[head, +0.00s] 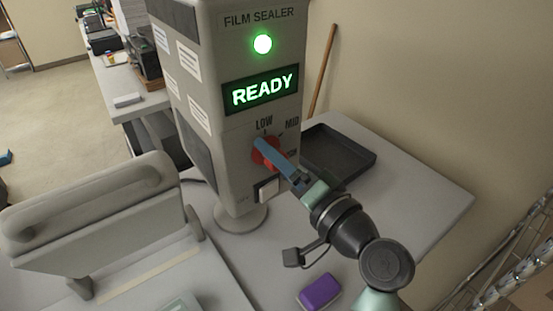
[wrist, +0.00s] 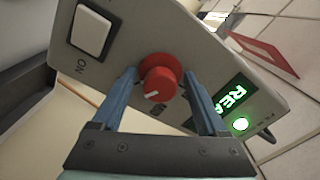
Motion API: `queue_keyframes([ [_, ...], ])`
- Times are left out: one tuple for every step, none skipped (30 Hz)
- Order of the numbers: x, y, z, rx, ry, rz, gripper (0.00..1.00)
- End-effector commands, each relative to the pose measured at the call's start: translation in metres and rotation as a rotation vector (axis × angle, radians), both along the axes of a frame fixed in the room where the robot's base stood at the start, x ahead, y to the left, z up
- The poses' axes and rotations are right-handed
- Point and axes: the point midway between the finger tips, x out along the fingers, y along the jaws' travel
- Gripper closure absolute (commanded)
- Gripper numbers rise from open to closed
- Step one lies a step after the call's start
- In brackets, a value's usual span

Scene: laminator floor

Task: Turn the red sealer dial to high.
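The red sealer dial (head: 258,158) is on the front of the film sealer (head: 226,117), below the READY display. LOW is printed above it and MID to its upper right; a third label at its right is partly hidden by my gripper. My gripper (wrist: 159,74) is at the dial, which also shows in the wrist view (wrist: 158,82). Its two blue fingers are apart, one on each side of the dial, with small gaps visible. The dial's white mark points to the lower left in the wrist view; the label it meets is not readable there.
A white rocker switch (head: 268,187) is below the dial. The green lamp (head: 263,44) and READY display (head: 260,91) are lit. A dark tray (head: 345,165) lies behind my arm, and a purple object (head: 319,292) lies at the table's front. A laminator-like machine (head: 95,220) stands left.

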Motion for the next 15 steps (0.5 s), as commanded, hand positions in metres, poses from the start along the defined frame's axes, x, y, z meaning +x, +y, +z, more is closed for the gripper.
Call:
queue_keyframes([
  [0.000, 0.000, 0.000, 0.000, 0.000, 0.000, 0.24],
  [0.000, 0.000, 0.000, -0.001, -0.001, 0.000, 0.24],
  [0.000, 0.000, 0.000, -0.001, -0.001, 0.000, 0.24],
  [0.000, 0.000, 0.000, -0.001, 0.000, 0.001, 0.24],
  [0.000, 0.000, 0.000, -0.001, 0.000, 0.001, 0.24],
  [-0.001, 0.000, 0.000, -0.001, -0.001, 0.000, 0.24],
  [-0.001, -0.001, -0.001, -0.001, -0.001, 0.000, 0.24],
  [-0.003, -0.002, -0.001, -0.001, -0.001, -0.001, 0.24],
  [-0.005, -0.004, -0.002, -0.001, -0.001, -0.001, 0.24],
  [-0.008, -0.006, -0.002, -0.001, -0.001, -0.001, 0.24],
  [-0.011, -0.009, -0.003, 0.000, -0.001, -0.002, 0.24],
  [-0.017, -0.013, -0.004, -0.001, -0.001, -0.002, 0.24],
  [-0.021, -0.016, -0.005, -0.003, -0.002, -0.004, 0.24],
  [-0.026, -0.020, -0.005, -0.002, -0.002, -0.004, 0.24],
  [-0.033, -0.026, -0.005, -0.002, -0.003, -0.005, 0.24],
])
